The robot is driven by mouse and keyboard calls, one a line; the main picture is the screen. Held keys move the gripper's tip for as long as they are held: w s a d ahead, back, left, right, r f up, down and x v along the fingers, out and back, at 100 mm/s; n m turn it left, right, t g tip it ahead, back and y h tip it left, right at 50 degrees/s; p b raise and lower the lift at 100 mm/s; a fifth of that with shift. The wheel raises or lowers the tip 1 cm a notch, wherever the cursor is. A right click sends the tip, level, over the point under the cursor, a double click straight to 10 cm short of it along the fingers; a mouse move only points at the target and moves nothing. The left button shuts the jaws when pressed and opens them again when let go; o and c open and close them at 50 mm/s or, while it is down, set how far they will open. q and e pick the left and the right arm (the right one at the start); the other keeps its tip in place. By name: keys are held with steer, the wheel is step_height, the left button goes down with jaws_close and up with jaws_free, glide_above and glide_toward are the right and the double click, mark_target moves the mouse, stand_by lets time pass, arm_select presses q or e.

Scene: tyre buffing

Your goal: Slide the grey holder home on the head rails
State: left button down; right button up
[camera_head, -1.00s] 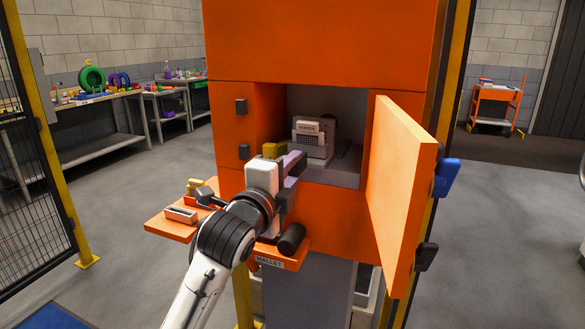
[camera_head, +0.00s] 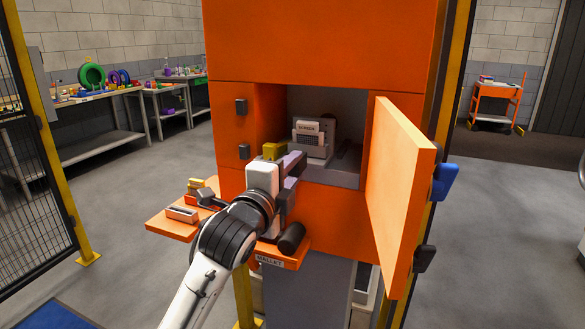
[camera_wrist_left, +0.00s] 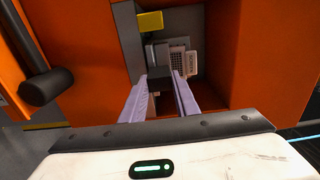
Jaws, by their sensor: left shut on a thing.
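My left gripper (camera_head: 293,163) reaches into the opening of the orange cabinet from the front left. In the left wrist view its two lavender fingers (camera_wrist_left: 164,76) are shut on a grey piece (camera_wrist_left: 162,57), which I take to be the grey holder. The fingers hide part of it. Close to it stands a pale block with a dark grille and a label (camera_head: 312,139); it also shows in the left wrist view (camera_wrist_left: 180,63). The head rails cannot be made out, nor how far the holder sits on them. My right gripper is not in view.
The orange door (camera_head: 400,190) stands open on the right of the opening. A yellow block (camera_head: 273,151) is at the opening's left; it also shows in the wrist view (camera_wrist_left: 150,21). An orange side shelf (camera_head: 172,228) and a dark mallet head (camera_head: 291,238) lie close to my arm.

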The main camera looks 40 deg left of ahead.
mark_target(314, 157)
arm_select(q)
steer(key=shift+w+r, duration=0.15)
steer(key=shift+r, duration=0.05)
steer(key=shift+p+x, duration=0.55)
steer(key=shift+x, duration=1.3)
steer(key=shift+w+a, duration=0.1)
steer(key=shift+w, duration=0.15)
steer(key=shift+f+p, duration=0.2)
steer(key=shift+p, duration=0.1)
steer(key=shift+p, duration=0.4)
stand_by(0.5)
steer(key=shift+w, duration=0.1)
stand_by(0.3)
